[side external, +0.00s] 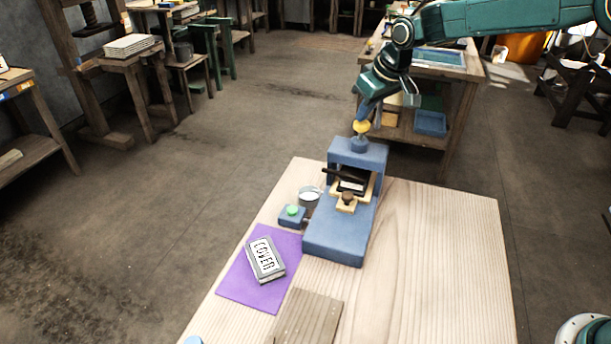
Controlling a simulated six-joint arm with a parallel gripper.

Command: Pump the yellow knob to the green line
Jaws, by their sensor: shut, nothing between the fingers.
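The yellow knob (361,127) sits on top of the blue press (340,237) at the back of the wooden table. My gripper (363,116) is shut, points down from above and is right at the knob's top; whether it touches cannot be told. Under the press's arch is a dark block in a pale wooden frame (345,207) with a brown knob in front. I cannot make out a green line on the press. A small blue box with a green button (292,210) sits left of the press.
A book marked COVER (265,259) lies on a purple mat (240,282). A brown board (308,320) lies at the front. The table's right side (450,260) is clear.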

